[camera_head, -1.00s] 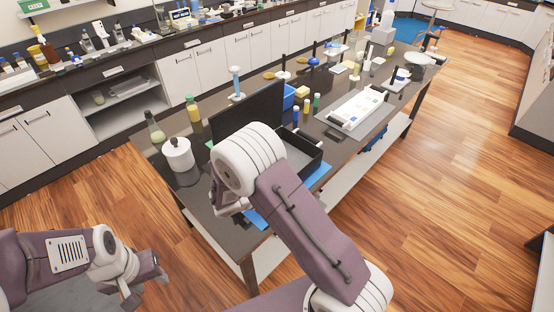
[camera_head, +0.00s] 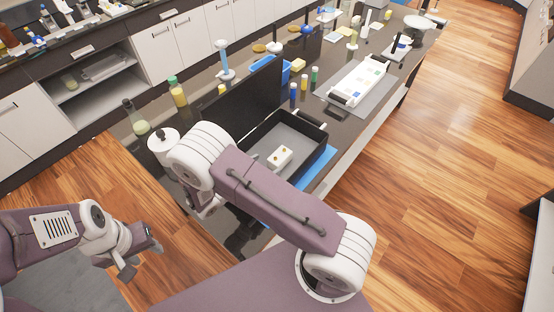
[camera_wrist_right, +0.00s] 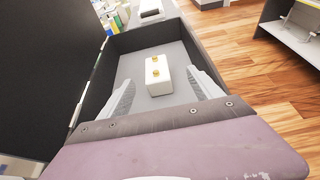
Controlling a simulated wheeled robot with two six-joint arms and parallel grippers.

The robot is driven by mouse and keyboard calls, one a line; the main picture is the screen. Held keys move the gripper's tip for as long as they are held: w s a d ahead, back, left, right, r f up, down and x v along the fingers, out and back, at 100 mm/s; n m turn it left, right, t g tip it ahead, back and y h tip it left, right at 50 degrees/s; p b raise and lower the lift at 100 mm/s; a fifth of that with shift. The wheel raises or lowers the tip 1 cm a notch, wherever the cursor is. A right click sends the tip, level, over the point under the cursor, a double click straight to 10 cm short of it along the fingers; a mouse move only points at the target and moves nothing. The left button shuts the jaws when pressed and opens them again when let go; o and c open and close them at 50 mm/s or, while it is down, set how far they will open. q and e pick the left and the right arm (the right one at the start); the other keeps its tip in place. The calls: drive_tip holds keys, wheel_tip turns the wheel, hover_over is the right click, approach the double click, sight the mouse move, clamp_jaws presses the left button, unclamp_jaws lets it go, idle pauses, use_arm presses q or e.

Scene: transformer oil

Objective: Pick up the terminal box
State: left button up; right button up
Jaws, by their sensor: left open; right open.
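The terminal box is a small white block with two brass-coloured studs on top (camera_head: 281,157). It lies on the grey floor of an open black case (camera_head: 318,133) on the dark bench. In the right wrist view the terminal box (camera_wrist_right: 158,76) lies ahead of my open right gripper (camera_wrist_right: 160,95), between the lines of its two fingers and apart from them. In the head view my right gripper (camera_head: 203,205) is partly hidden behind its own arm. My left gripper (camera_head: 140,257) is open and empty, out over the floor left of the bench.
The case's raised black lid (camera_head: 255,105) stands along its left side, close to my right arm. A white jar (camera_head: 163,146) and bottles (camera_head: 178,93) stand on the bench to the left. A white tray (camera_head: 358,80) lies farther along the bench.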

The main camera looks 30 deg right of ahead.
sight(278, 155)
drive_tip(key=shift+w+f, duration=0.1)
drive_tip(key=p+x, duration=0.2)
drive_tip(key=x, duration=0.5)
drive_tip(key=p+x, duration=0.1)
drive_tip(key=x, duration=0.1)
drive_tip(key=p+x, duration=0.1)
drive_tip(key=x, duration=0.2)
drive_tip(key=shift+w+f+p, duration=0.1)
drive_tip(key=shift+w+p, duration=0.25)
drive_tip(key=shift+f, duration=0.1)
drive_tip(key=shift+a, duration=0.1)
drive_tip(key=c, duration=1.2)
clamp_jaws()
